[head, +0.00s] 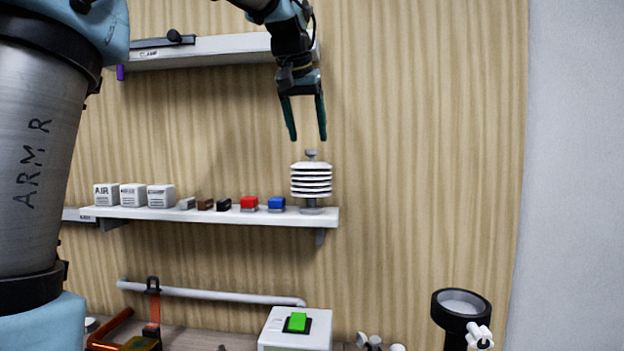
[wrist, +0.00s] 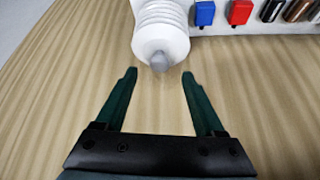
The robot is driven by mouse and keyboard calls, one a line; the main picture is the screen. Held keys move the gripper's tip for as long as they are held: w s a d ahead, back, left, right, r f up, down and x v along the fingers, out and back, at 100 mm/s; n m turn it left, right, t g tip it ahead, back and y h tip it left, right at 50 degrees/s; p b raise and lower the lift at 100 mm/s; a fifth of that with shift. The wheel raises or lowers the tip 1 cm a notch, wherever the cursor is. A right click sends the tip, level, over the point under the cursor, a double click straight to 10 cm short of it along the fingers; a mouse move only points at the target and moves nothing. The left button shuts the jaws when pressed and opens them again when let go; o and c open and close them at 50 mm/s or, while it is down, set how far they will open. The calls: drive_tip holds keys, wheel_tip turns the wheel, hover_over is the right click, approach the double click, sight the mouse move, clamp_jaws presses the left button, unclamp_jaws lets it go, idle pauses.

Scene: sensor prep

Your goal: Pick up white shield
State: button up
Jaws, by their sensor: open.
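The white shield (head: 311,180) is a stack of white louvred discs with a grey knob on top. It stands upright at the right end of the lower wall shelf (head: 225,213). My gripper (head: 308,140) is open and empty, pointing down just above the shield's knob. In the wrist view, the shield (wrist: 161,30) lies beyond the fingertips, its grey knob near the gap between them. My gripper (wrist: 159,75) shows both dark green fingers apart, with nothing between them.
A blue block (head: 276,203) and a red block (head: 249,203) sit left of the shield, then several small dark blocks and white boxes. An upper shelf (head: 205,50) is behind my arm. A box with a green button (head: 297,322) stands below. Right of the shield is bare wall.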

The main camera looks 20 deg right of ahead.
drive_tip(key=p+x, duration=0.1)
drive_tip(key=x, duration=0.3)
drive_tip(key=shift+f, duration=0.1)
drive_tip(key=shift+c, duration=0.2)
clamp_jaws()
idle(1.1)
